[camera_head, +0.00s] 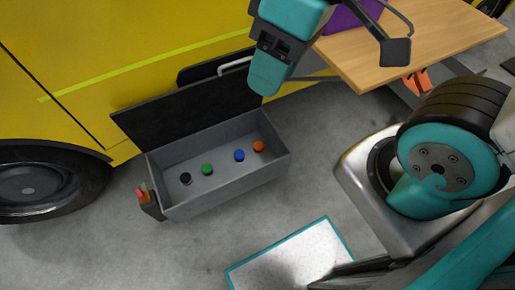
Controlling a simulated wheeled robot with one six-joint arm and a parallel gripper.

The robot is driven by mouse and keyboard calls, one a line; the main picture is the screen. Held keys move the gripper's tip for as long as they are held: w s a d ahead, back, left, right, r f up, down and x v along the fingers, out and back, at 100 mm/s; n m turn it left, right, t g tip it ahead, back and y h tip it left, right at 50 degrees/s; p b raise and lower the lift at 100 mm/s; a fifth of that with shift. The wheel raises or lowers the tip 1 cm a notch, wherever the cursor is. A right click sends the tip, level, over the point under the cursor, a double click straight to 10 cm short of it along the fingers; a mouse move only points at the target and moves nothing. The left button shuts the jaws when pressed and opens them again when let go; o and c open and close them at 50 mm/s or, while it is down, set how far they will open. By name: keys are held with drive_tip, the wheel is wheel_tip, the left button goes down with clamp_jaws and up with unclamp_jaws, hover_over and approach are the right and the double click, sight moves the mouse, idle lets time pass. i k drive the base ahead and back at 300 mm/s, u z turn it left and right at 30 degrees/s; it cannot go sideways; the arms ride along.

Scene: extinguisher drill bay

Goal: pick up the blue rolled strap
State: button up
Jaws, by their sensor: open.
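The blue rolled strap (239,155) is a small round blue piece on the floor of an open grey box (226,187). It sits between a green piece (207,169) on its left and an orange piece (258,146) on its right. My gripper (394,50) is only partly in view at the top. One dark finger pad shows in front of the table; the other finger is not clearly seen. The gripper is open, above and to the right of the box, apart from the strap.
A black piece (186,178) also lies in the box. The raised black lid (185,110) stands behind it, against a yellow vehicle (110,65). A wooden table (440,40) with a purple object (347,14) is at upper right. A teal-edged white panel (290,257) lies in front.

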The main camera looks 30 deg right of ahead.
sight(239, 153)
drive_tip(key=u, duration=0.3)
drive_tip(key=k, duration=0.4)
drive_tip(key=u, duration=1.15)
drive_tip(key=i, duration=0.85)
drive_tip(key=z, duration=1.15)
drive_tip(key=i, duration=0.4)
drive_tip(key=z, duration=0.35)
